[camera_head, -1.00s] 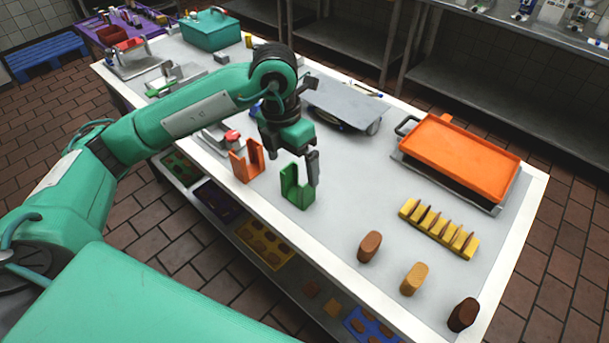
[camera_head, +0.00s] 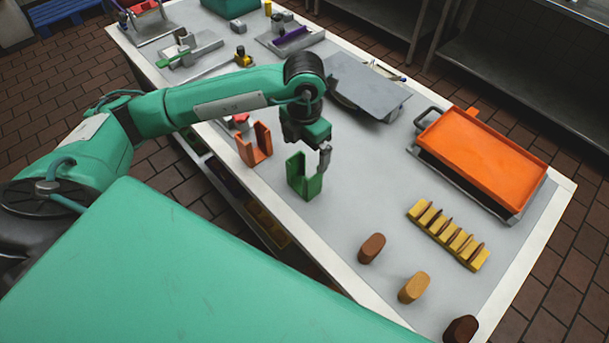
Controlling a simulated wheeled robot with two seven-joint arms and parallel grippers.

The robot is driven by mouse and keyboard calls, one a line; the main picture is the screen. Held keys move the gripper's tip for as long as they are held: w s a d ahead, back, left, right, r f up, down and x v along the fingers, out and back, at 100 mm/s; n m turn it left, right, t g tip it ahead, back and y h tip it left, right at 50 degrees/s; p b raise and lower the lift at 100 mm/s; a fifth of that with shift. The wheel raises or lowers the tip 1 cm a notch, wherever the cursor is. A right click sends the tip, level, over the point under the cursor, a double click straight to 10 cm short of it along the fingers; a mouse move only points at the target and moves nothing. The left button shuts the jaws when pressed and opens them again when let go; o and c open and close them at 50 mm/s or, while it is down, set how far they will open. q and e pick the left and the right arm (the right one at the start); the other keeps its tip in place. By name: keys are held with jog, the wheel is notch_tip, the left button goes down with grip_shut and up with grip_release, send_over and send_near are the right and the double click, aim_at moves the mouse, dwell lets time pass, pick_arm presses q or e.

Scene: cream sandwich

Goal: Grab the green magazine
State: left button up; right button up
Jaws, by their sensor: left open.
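The green magazine (camera_head: 305,181) is a U-shaped upright holder standing on the table near its front edge. My left gripper (camera_head: 312,155) is right at its upper part, with one finger seen at the right of the magazine's top. The other finger is hidden, and I cannot tell whether the gripper touches the magazine. The left gripper is open. My right gripper is out of view.
An orange magazine (camera_head: 255,147) stands just left of the green one. A yellow rack (camera_head: 447,236), an orange tray (camera_head: 482,157) and several brown and tan cookies (camera_head: 414,288) lie to the right. A grey plate device (camera_head: 366,86) stands behind. The table (camera_head: 345,208) is bare between them.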

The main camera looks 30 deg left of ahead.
aim_at(304, 165)
pick_arm(q)
jog(key=shift+s+d+f+p, duration=0.1)
jog(key=shift+s+f+p, duration=0.3)
jog(key=shift+f+p, duration=0.25)
jog(key=f, duration=0.2)
jog(key=f+p, duration=0.1)
jog(key=shift+s+d+f, duration=0.1)
jog(key=shift+s+f, duration=0.05)
jog(key=shift+s, duration=0.1)
jog(key=shift+f, duration=0.25)
jog(key=c, duration=1.3)
jog(key=shift+c, duration=0.7)
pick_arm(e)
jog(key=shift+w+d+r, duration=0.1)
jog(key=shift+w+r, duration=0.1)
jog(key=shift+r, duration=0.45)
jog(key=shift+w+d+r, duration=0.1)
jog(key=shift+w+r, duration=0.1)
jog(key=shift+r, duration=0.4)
pick_arm(q)
jog(key=shift+r, duration=0.15)
